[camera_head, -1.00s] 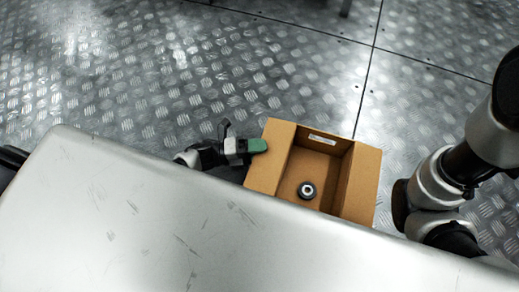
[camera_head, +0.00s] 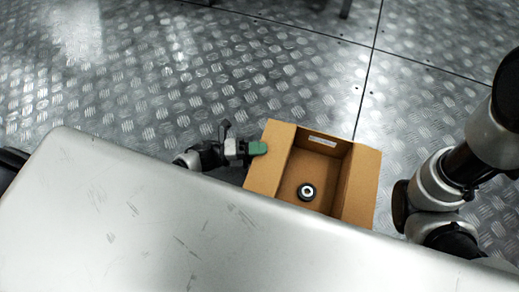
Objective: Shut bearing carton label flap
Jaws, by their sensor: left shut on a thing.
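The brown bearing carton (camera_head: 360,185) stands open beyond the far edge of the metal surface, which hides its near end. A dark ring-shaped bearing (camera_head: 306,192) with a bright centre lies on its floor. A small white label (camera_head: 322,141) shows at the far end of the carton. A broad cardboard flap (camera_head: 268,172) runs along its left side. My left gripper (camera_head: 258,148), with green fingertips, is at the outer left edge of this flap and shut on it. My right arm comes down at the right; its gripper is not in view.
A scratched metal surface (camera_head: 150,225) with a rounded corner fills the foreground and lies between the view and the carton. Bare tread-plate floor (camera_head: 160,80) spreads beyond it. My right arm stands close to the carton's right side.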

